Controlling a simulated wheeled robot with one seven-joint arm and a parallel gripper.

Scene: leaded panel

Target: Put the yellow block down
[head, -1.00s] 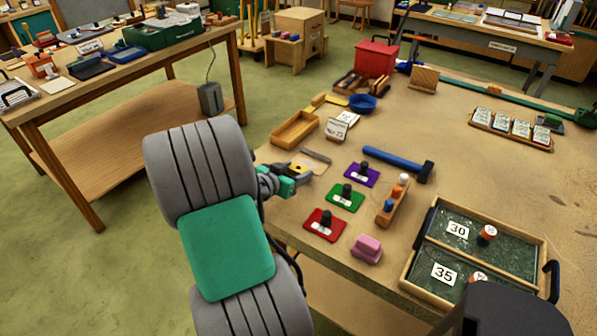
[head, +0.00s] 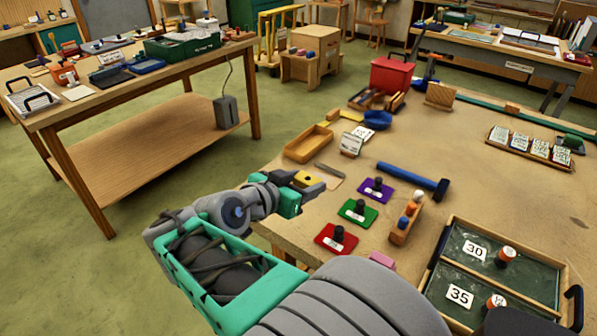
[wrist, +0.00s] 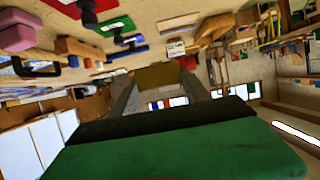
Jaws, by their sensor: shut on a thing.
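My gripper (head: 306,182) is at the near left corner of the right-hand table (head: 262,178). It is shut on the small yellow block (head: 303,177), which shows between the dark fingers. In the wrist view the yellow block (wrist: 158,75) sits across the fingertips of my gripper (wrist: 157,90). How high the block is above the table top is hard to tell.
A wooden tray (head: 308,143) lies beyond my gripper. Purple (head: 377,190), green (head: 357,212) and red (head: 336,238) plates with black knobs lie to the right, near a blue hammer (head: 410,177). The table's left edge is close.

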